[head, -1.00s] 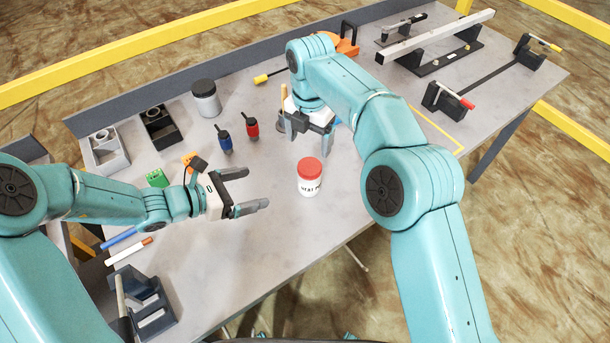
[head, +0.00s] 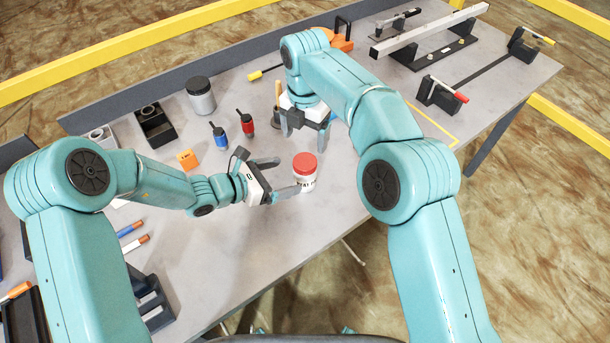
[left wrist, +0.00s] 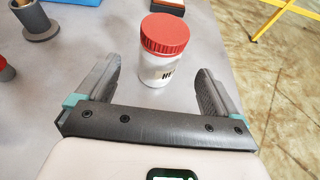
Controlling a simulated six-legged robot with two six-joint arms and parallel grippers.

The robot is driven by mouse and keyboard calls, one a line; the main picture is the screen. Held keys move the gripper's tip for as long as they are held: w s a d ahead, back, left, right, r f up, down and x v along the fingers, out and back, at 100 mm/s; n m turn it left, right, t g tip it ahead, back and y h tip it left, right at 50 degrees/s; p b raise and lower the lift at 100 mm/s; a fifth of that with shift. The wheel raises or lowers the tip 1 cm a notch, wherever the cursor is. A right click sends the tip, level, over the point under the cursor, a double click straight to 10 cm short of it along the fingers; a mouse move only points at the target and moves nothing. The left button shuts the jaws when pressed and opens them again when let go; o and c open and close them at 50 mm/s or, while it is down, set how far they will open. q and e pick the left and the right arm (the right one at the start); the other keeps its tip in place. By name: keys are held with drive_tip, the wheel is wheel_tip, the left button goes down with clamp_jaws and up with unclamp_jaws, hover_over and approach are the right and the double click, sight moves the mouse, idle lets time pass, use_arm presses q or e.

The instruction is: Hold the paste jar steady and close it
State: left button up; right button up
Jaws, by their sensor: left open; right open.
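The paste jar (head: 304,172) is white with a red lid (head: 304,162) and stands upright on the bench. The lid sits on top of the jar; I cannot tell how tight it is. My left gripper (head: 284,176) is open beside the jar, its fingers pointing at it. In the left wrist view, the jar (left wrist: 158,70) stands just beyond and between the open fingers (left wrist: 155,90), with a gap on each side. My right gripper (head: 306,128) is open and empty, pointing down above the bench behind the jar.
A grey canister (head: 201,98), a blue bottle (head: 221,138) and a red bottle (head: 246,126) stand behind the left arm. A small grey pot (left wrist: 40,24) holding a stick is near the right gripper. The bench (head: 260,235) is clear in front of the jar.

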sight(296, 173)
use_arm(q)
drive_tip(key=x, duration=0.6)
drive_tip(key=shift+d, duration=0.15)
use_arm(e)
drive_tip(key=shift+r, duration=0.1)
use_arm(q)
drive_tip(key=c, duration=0.4)
clamp_jaws()
use_arm(e)
drive_tip(key=m, duration=0.4)
use_arm(q)
drive_tip(key=shift+r, duration=0.1)
